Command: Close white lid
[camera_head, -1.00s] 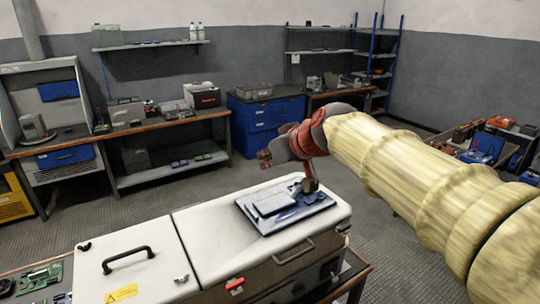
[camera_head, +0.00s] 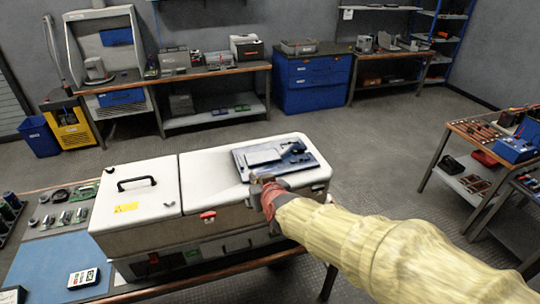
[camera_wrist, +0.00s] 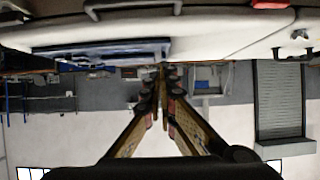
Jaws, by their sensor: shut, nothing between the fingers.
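The white box has a white lid section (camera_head: 212,178) on the right and another white panel (camera_head: 140,200) with a black handle on the left. Both look flat and level with the box top. A blue-grey plate (camera_head: 275,158) with a pale block lies on the right section. My gripper (camera_head: 262,184) is at the front right edge of the box, close to the lid's rim; I cannot tell if it touches. In the wrist view, upside down, my gripper (camera_wrist: 161,72) has its fingertips together and empty, with the white lid (camera_wrist: 215,35) above it in the picture.
A red latch (camera_head: 208,216) sits on the box front. The box stands on a bench with a blue mat (camera_head: 55,268) at left. A side table (camera_head: 470,135) with parts stands at right. Open floor lies behind the box.

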